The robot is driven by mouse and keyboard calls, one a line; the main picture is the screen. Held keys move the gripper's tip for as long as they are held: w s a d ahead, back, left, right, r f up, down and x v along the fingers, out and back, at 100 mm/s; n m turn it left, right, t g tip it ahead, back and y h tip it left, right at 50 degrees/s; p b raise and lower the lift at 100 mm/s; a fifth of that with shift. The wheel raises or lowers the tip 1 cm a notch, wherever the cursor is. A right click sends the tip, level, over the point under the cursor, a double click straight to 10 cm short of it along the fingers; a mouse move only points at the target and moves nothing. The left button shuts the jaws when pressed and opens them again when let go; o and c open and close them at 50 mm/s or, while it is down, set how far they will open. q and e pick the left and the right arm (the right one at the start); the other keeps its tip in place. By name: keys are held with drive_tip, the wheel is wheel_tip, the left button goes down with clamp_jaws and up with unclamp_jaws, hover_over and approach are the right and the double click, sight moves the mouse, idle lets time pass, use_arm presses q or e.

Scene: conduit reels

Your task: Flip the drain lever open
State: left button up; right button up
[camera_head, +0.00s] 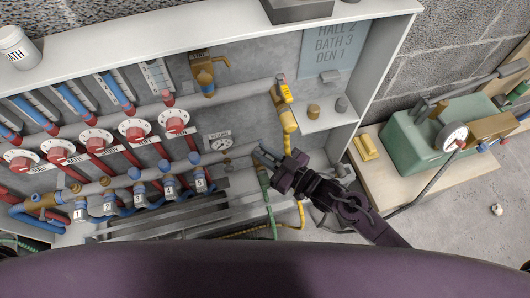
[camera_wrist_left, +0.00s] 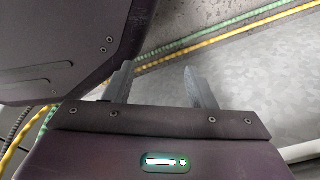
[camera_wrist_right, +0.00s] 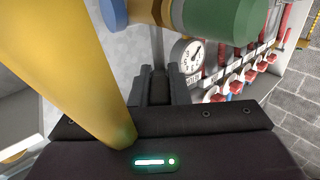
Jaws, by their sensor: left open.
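My right gripper (camera_head: 266,155) is at the right end of the lower pipe, by the green hose (camera_head: 265,188). In the right wrist view its fingers (camera_wrist_right: 160,82) are partly together. A thin grey bar (camera_wrist_right: 157,45), possibly the drain lever, runs down to the space between them. I cannot tell whether they grip it. The drain valve is largely hidden by the gripper in the head view. A green cylinder with a brass part (camera_wrist_right: 222,18) shows just beyond the fingers. My left gripper (camera_wrist_left: 160,85) is open and empty, and is outside the head view.
A yellow hose (camera_wrist_right: 65,60) passes very close to my right gripper. A round gauge (camera_head: 219,141) is left of it. A yellow-handled valve (camera_head: 285,93) is above. Red-knobbed dials (camera_head: 134,131) line the panel. A green machine (camera_head: 425,135) stands at right.

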clamp_jaws()
use_arm(q)
drive_tip(key=shift+r, duration=0.15)
